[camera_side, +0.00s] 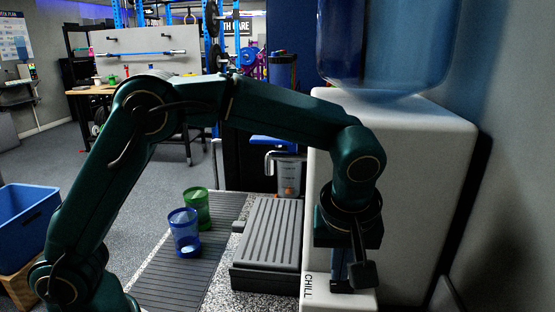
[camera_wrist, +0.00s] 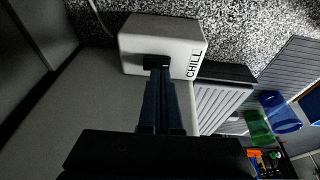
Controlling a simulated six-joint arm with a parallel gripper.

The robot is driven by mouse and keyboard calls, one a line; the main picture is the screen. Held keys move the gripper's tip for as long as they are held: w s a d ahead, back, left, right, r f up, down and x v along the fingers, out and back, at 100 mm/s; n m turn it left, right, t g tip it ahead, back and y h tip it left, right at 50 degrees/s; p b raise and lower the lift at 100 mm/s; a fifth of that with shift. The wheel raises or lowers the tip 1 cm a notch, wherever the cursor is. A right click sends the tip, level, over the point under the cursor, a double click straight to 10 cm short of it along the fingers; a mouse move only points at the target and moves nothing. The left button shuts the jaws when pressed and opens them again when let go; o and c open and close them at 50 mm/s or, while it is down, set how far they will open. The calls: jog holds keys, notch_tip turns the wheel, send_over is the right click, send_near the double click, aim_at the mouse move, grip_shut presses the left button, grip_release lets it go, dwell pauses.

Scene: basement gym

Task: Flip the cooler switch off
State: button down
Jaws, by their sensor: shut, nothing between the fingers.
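The cooler (camera_side: 400,140) is a large white body with a blue bottle on top. At its foot is a white switch housing (camera_side: 365,301) marked CHILL, which also shows in the wrist view (camera_wrist: 140,36). The switch (camera_wrist: 154,61) is a small black piece on that housing, partly covered by my fingertips; its position cannot be told. My gripper (camera_side: 341,284) points down at the housing. In the wrist view its dark blue fingers (camera_wrist: 158,74) are together and empty, with their tips at the switch. Whether they touch it is unclear.
A grey ribbed drip tray (camera_side: 270,235) lies left of the housing. Green (camera_side: 197,207) and blue (camera_side: 184,232) cups stand on a dark ribbed mat (camera_side: 165,280) farther left. A blue bin (camera_side: 22,222) is at the far left. A wall rises close on the right.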

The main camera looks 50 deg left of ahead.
jog(key=a+v, duration=0.1)
jog(key=v, duration=1.1)
jog(key=shift+r, duration=0.45)
jog(key=shift+w+d, duration=0.1)
jog(key=shift+w+d, duration=0.1)
jog(key=shift+w+d+r, duration=0.15)
jog(key=shift+w+d, duration=0.2)
jog(key=shift+d, duration=0.05)
jog(key=x, duration=1.2)
jog(key=shift+s+d+f, duration=0.15)
jog(key=shift+d+f, duration=0.2)
jog(key=shift+f, duration=0.65)
